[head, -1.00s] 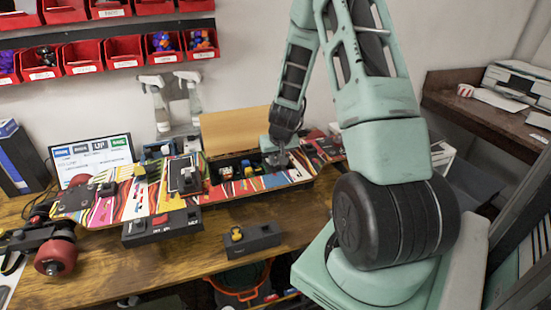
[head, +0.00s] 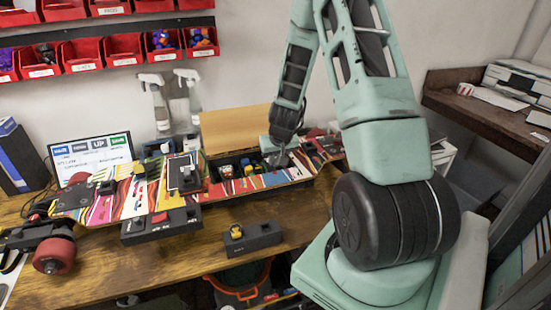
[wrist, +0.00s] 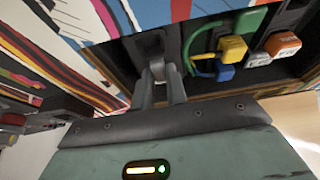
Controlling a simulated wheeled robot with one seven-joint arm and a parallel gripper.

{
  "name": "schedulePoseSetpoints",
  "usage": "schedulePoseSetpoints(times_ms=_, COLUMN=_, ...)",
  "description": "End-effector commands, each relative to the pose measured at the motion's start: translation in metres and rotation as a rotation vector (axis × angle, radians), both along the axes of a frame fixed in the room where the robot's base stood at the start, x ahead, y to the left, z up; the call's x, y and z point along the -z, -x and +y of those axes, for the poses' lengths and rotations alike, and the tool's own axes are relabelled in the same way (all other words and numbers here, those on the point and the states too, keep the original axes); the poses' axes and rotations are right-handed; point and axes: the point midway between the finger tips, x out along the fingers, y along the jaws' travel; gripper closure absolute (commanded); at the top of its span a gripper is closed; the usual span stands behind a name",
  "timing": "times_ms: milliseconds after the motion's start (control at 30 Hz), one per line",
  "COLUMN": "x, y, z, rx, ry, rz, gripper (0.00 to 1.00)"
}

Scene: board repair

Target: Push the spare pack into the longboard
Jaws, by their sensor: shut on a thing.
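The longboard (head: 105,207) lies across the bench with a patterned deck and an open bay at its right half. Colored plugs and a green cable (wrist: 252,20) show in the bay in the wrist view. My gripper (head: 276,160) is at the bay's right end. In the wrist view my gripper (wrist: 161,75) is shut on a dark tab of what looks like the spare pack (wrist: 146,45), at the bay's edge. Most of that pack is hidden, so how deep it sits cannot be told.
A dark pack with a yellow part (head: 253,238) lies on the bench in front of the board. A tan panel (head: 236,130) stands behind the bay. Spray bottles (head: 158,103) and a screen (head: 92,155) are at the back. An orange-rimmed bucket (head: 240,292) is below the bench edge.

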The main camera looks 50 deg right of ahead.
Motion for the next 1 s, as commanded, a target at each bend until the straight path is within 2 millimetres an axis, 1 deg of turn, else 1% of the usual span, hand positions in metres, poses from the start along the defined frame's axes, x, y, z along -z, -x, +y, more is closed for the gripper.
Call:
schedulePoseSetpoints(times_ms=300, x=0.0017, y=0.0000, z=0.0001, rx=0.000, ry=0.000, rz=0.000, gripper=1.00)
schedulePoseSetpoints(times_ms=333, x=0.0017, y=0.0001, z=0.0000, rx=0.000, ry=0.000, rz=0.000, gripper=0.83)
schedulePoseSetpoints(times_ms=367, x=0.0017, y=0.0000, z=0.0001, rx=0.000, ry=0.000, rz=0.000, gripper=0.75)
schedulePoseSetpoints(times_ms=400, x=0.0017, y=0.0001, z=0.0000, rx=0.000, ry=0.000, rz=0.000, gripper=0.63)
schedulePoseSetpoints(times_ms=433, x=0.0017, y=0.0001, z=0.0000, rx=0.000, ry=0.000, rz=0.000, gripper=0.60)
schedulePoseSetpoints(times_ms=600, x=0.0016, y=0.0001, z=0.0001, rx=0.000, ry=-0.001, rz=0.001, gripper=0.60)
schedulePoseSetpoints(times_ms=633, x=0.0022, y=0.0005, z=0.0003, rx=0.000, ry=-0.001, rz=0.002, gripper=0.57)
schedulePoseSetpoints(times_ms=667, x=0.0022, y=0.0005, z=0.0003, rx=0.000, ry=-0.001, rz=0.002, gripper=0.49)
schedulePoseSetpoints(times_ms=700, x=0.0021, y=0.0005, z=0.0003, rx=0.000, ry=-0.001, rz=0.002, gripper=0.47)
schedulePoseSetpoints(times_ms=1000, x=0.0017, y=0.0003, z=0.0000, rx=0.000, ry=-0.001, rz=0.001, gripper=0.47)
